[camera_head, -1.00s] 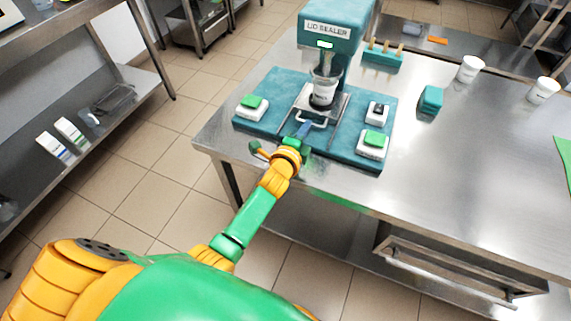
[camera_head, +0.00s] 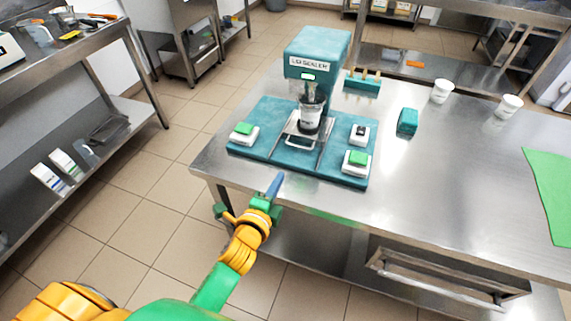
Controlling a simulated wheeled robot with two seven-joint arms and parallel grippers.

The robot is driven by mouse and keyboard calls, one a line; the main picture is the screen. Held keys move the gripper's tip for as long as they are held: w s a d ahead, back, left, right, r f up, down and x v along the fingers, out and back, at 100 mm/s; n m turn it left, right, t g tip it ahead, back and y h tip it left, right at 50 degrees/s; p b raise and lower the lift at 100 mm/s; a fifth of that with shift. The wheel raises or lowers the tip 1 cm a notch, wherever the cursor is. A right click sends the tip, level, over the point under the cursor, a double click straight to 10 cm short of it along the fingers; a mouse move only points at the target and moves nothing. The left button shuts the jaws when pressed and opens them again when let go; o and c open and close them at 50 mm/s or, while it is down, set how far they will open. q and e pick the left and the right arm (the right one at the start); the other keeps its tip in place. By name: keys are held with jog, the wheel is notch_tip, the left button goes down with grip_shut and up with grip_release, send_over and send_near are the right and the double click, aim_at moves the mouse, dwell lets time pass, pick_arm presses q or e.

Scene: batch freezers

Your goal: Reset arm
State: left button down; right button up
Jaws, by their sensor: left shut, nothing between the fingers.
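My left gripper (camera_head: 273,188) is shut and empty, with its blue fingertips just in front of the near edge of the teal lid sealer base. The lid sealer (camera_head: 318,52) stands on the steel table with its lit display facing me. A cup with dark contents (camera_head: 310,118) sits in the sealer's slide, under the head. A white box with a green button (camera_head: 243,133) is on the base's left. Another box with a green button (camera_head: 356,162) is on its right. My right gripper is not in view.
The steel table (camera_head: 430,190) has free room on the right. White cups (camera_head: 442,91), a teal block (camera_head: 407,121) and a green sheet (camera_head: 552,192) lie there. A teal rack (camera_head: 362,82) stands behind the sealer. A steel shelf unit (camera_head: 125,125) is at the left.

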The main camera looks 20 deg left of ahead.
pick_arm(q)
jog(key=s+a+f+n+g, duration=0.1)
jog(key=s+f+n+g, duration=0.4)
jog(key=s+n, duration=0.4)
jog(key=s+a+f+n+g, duration=0.1)
jog(key=s+f+n+g, duration=0.2)
jog(key=s+n+g, duration=0.65)
jog(key=s+f+m+t, duration=0.1)
jog(key=s+f, duration=0.2)
jog(key=f, duration=0.6)
jog(key=s+f+m, duration=0.2)
jog(key=s+f, duration=0.1)
jog(key=f, duration=0.6)
jog(key=s+a+f+g, duration=0.1)
jog(key=s+a+f, duration=0.1)
jog(key=s+f, duration=0.7)
jog(key=shift+s, duration=1.05)
